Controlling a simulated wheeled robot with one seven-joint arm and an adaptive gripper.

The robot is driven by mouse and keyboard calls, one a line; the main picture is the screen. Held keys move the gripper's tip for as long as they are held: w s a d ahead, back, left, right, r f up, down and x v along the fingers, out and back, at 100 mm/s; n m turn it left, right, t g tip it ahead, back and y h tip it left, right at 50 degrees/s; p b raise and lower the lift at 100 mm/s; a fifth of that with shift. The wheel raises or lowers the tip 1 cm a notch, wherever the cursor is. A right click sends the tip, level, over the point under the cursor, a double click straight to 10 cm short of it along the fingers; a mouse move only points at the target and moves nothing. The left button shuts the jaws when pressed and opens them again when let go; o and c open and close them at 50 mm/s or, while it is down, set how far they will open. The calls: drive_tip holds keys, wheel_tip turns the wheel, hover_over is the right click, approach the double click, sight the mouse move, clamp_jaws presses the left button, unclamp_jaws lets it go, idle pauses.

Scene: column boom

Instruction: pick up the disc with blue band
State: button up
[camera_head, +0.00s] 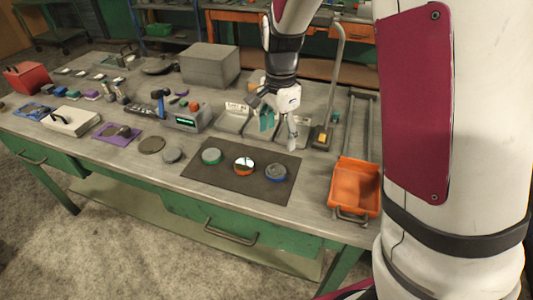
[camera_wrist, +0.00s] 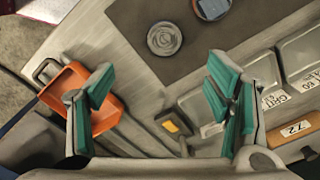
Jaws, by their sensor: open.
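The disc with blue band (camera_head: 277,172) lies flat at the right end of a dark mat (camera_head: 232,183) on the bench. In the wrist view the same disc (camera_wrist: 164,39) shows from above as a grey round top with rings. The disc with orange-red band (camera_head: 244,164) has a shiny top and lies in the middle, partly cut off in the wrist view (camera_wrist: 211,8). The disc with green band (camera_head: 211,156) is at the mat's left. My gripper (camera_head: 279,126) is open and empty above the bench behind the mat, its teal-padded fingers (camera_wrist: 162,105) apart and clear of the disc.
An orange bin (camera_head: 354,186) stands right of the mat. Grey trays (camera_head: 233,119) and a yellow-marked tool (camera_head: 322,136) are behind it. A device with a green display (camera_head: 187,122) and two loose discs (camera_head: 151,145) are left.

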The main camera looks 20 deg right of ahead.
hover_over(276, 170)
drive_tip(key=f, duration=0.8)
drive_tip(key=shift+s+f, duration=0.35)
drive_tip(key=shift+s, duration=0.05)
drive_tip(key=f, duration=0.5)
drive_tip(key=shift+w, duration=0.3)
drive_tip(key=c, duration=1.6)
drive_tip(key=shift+o, duration=0.2)
